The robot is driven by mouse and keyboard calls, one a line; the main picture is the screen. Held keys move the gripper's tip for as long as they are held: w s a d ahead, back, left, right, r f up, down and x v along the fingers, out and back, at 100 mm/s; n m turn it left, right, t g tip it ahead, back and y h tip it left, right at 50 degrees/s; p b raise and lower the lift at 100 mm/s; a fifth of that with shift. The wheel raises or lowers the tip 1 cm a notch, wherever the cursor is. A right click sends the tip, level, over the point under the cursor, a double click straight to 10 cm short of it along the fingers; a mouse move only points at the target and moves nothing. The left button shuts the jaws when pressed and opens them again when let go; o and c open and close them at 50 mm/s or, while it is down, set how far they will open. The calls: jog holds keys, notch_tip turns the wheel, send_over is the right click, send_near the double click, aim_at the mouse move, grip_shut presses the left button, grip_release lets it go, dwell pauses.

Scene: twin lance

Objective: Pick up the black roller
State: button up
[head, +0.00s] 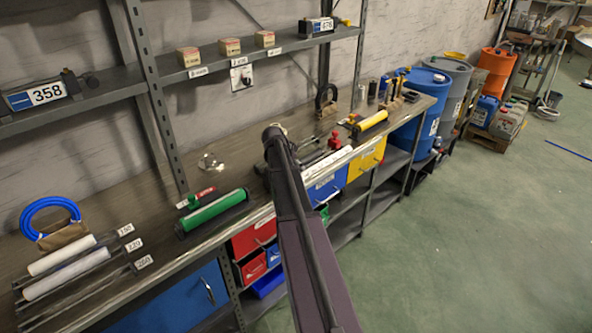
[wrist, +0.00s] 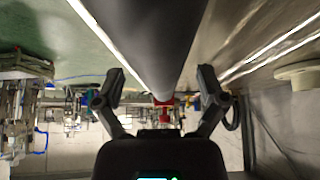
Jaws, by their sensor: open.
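The black roller (wrist: 150,45) shows in the wrist view as a long, thick dark cylinder. It runs from the top edge down to the middle, between my fingertips in the picture. My gripper (wrist: 162,85) is open, with one finger on each side of the roller's end and a gap visible at each side. I cannot tell how far the roller lies between the fingers in depth. In the head view, my dark arm crosses the middle of the workbench (head: 145,205), and I cannot make out the black roller or the gripper there.
A green roller (head: 213,211) lies on the bench left of my arm, and a yellow one (head: 372,121) lies to the right. White rollers (head: 65,273) lie at the near left. A shelf (head: 190,72) hangs above the bench.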

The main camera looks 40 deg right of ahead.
dwell(0.6)
grip_shut()
